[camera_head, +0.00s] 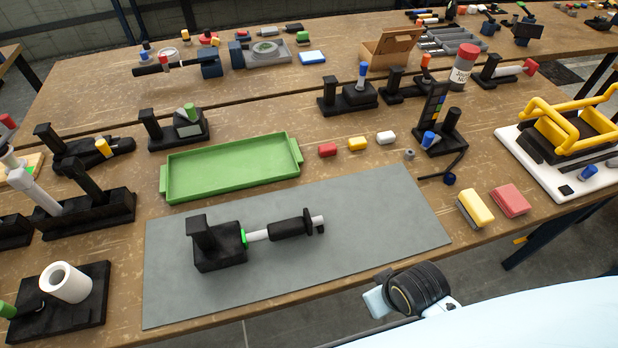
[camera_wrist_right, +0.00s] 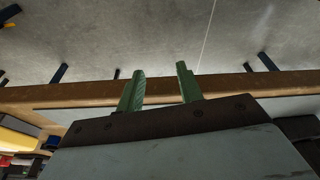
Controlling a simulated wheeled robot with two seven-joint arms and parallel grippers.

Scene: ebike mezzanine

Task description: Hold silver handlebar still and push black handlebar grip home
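The silver handlebar (camera_head: 257,235) lies level, coming out of a black clamp block (camera_head: 220,246) on the grey mat, with a green ring where it leaves the block. The black handlebar grip (camera_head: 288,227) sits around the bar, with a wider flange toward its right end. Bare silver shows on both sides of the grip. My right gripper (camera_wrist_right: 160,72) shows in the right wrist view with its two green fingers apart and nothing between them. Neither gripper's fingers show in the head view, and my left gripper is in no view.
The grey mat (camera_head: 385,213) is clear around the clamp block. A green tray (camera_head: 232,167) lies behind it. Yellow (camera_head: 475,208) and pink (camera_head: 509,200) blocks lie at the right. A black stand with a white roll (camera_head: 66,282) is at the left front. Black fixtures crowd the left.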

